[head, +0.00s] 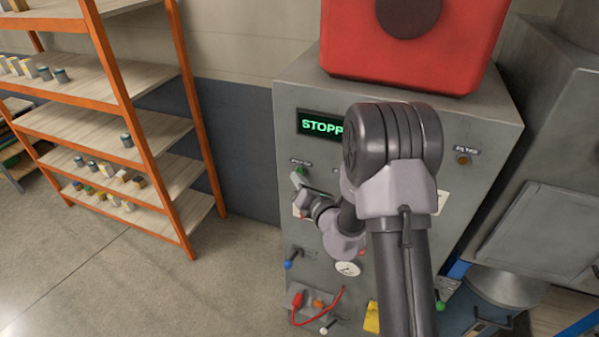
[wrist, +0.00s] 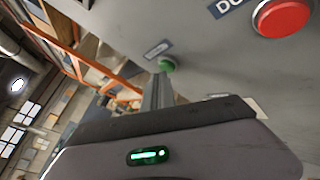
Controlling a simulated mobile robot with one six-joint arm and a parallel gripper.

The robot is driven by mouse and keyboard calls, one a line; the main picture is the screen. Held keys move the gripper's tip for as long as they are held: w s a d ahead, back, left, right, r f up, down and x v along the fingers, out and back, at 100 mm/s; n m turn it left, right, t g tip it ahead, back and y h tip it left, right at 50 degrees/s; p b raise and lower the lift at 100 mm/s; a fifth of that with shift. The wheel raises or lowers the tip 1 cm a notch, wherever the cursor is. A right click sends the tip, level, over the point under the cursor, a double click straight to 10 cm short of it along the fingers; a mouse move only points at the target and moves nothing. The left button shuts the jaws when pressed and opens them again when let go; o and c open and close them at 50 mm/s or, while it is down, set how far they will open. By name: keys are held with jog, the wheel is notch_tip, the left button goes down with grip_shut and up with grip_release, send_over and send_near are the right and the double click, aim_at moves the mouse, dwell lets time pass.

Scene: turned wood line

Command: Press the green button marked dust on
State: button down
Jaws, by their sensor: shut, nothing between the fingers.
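The green button (head: 301,169) is on the left of the grey machine's front, under a small label too blurred to read. It also shows in the wrist view (wrist: 167,64), on the panel beside its label. My gripper (head: 297,179) is shut and empty, with its tips just below the button in the head view. In the wrist view the fingertips (wrist: 164,79) point at the button and overlap its lower edge. I cannot tell whether they touch it.
The grey machine (head: 290,125) has a display (head: 319,125) reading "STOPP", partly hidden by my arm. A red button (wrist: 284,16) sits near a label starting "DU". Levers and a red cable (head: 339,303) are lower down. An orange shelf rack (head: 160,160) stands left; floor between is clear.

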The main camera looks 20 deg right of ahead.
jog(key=shift+w+d, duration=0.15)
jog(key=shift+w, duration=0.05)
dwell(0.3)
jog(key=shift+s+a, duration=0.45)
jog(key=shift+s, duration=0.2)
jog(key=shift+s+a+b, duration=0.3)
jog(key=shift+s+a, duration=0.45)
jog(key=shift+s, duration=0.25)
jog(key=shift+s+a+b, duration=0.3)
jog(key=shift+s+a, duration=0.4)
jog(key=shift+s, duration=0.3)
